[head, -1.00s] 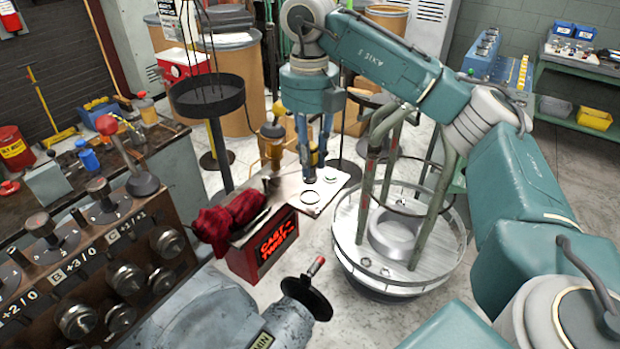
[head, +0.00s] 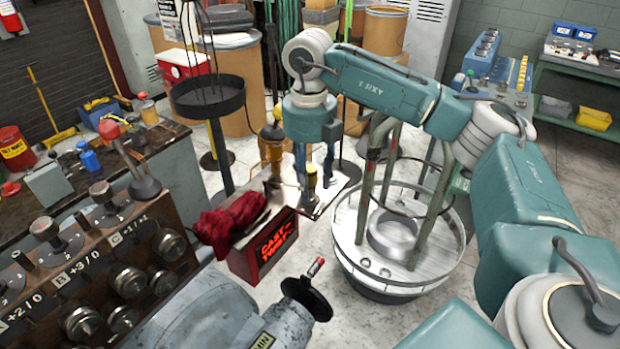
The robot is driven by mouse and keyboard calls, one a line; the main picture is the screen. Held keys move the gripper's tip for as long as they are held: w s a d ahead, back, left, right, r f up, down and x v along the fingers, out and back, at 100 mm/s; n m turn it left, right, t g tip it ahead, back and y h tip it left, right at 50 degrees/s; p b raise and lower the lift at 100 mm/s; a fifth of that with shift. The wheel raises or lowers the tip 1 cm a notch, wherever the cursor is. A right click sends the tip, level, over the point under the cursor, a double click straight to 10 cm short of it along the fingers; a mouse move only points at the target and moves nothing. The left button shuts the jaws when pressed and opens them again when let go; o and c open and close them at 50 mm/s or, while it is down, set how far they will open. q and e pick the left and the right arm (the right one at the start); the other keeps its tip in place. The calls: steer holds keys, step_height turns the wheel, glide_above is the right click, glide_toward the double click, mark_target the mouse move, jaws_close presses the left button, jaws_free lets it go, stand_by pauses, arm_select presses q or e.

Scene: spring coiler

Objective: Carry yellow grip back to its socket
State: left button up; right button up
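A yellow grip (head: 311,186) with a dark top stands upright on the pale plate (head: 338,190) of the cast stand. It covers the place where a dark ring socket showed before; its base is too small to judge how deep it sits. My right gripper (head: 318,180) points down from above, its dark fingers on either side of and partly behind the grip. A gap shows between the grip and the right finger, so the gripper looks open. My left gripper is not in view.
A red cloth (head: 228,222) lies at the left end of the red-lettered box (head: 270,248). A round metal drum (head: 395,232) with green posts stands close right. An orange-yellow tool (head: 272,142) stands behind, and a knobbed panel (head: 110,260) at left.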

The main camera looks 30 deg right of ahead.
mark_target(309, 168)
steer(key=shift+r, duration=0.25)
steer(key=shift+w+r, duration=0.1)
steer(key=shift+r, duration=0.15)
step_height(309, 168, up, 3)
steer(key=shift+r+b, duration=0.1)
steer(key=shift+b, duration=0.55)
step_height(309, 168, up, 7)
steer(key=shift+f+p, duration=0.1)
steer(key=shift+p, duration=0.3)
steer(key=shift+r, duration=0.65)
